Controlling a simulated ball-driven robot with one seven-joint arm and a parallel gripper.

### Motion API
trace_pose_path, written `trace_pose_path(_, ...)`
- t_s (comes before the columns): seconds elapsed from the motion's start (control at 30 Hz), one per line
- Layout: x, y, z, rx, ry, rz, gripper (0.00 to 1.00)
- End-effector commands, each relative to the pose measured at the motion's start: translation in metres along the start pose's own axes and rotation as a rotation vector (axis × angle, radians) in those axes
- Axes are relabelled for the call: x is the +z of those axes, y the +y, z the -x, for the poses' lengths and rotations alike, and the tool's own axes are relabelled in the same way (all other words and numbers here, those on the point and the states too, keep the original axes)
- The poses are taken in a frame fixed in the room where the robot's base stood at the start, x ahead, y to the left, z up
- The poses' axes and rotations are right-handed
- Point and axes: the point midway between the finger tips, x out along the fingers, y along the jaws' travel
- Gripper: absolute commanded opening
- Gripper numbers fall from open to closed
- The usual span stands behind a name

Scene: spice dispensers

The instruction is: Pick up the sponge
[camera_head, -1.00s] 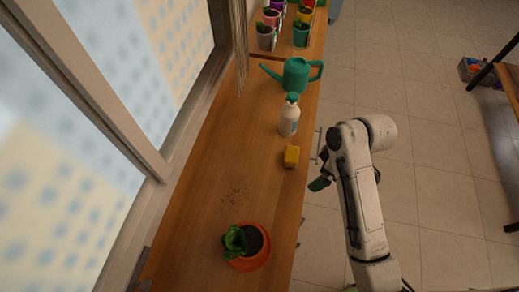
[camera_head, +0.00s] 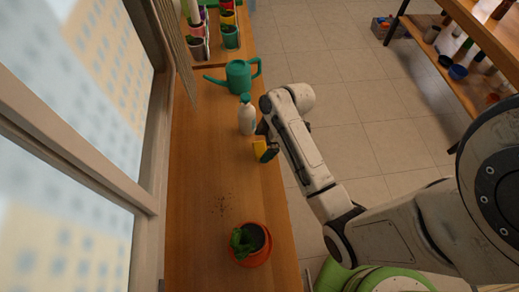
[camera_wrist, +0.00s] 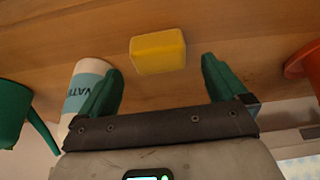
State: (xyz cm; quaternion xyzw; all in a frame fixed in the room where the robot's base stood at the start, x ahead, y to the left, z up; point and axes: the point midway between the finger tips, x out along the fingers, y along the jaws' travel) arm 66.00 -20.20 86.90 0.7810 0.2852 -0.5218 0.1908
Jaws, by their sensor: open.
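The yellow sponge (camera_head: 260,149) sits on the wooden counter near its right edge, partly hidden by my gripper in the head view. In the wrist view the sponge (camera_wrist: 158,52) lies ahead of my gripper (camera_wrist: 160,80), lined up between its two green fingers. The fingers are spread wide with nothing between them. In the head view my gripper (camera_head: 266,148) is beside the sponge at the counter edge; I cannot tell whether it touches it.
A white bottle (camera_head: 247,118) stands just behind the sponge, close to one finger in the wrist view (camera_wrist: 84,88). A green watering can (camera_head: 238,77) is farther back. An orange pot (camera_head: 262,254) with a plant stands nearer, past scattered dirt (camera_head: 222,204). A window borders the left.

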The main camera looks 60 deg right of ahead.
Motion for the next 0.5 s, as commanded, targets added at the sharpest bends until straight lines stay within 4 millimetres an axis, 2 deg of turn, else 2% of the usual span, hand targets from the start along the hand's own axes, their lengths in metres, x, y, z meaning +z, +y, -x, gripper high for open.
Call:
trace_pose_path(0.23,0.002,0.0,-0.031,-0.002,-0.001,-0.001,0.99)
trace_pose_path(0.5,0.002,0.0,-0.037,0.0,0.0,0.0,0.99)
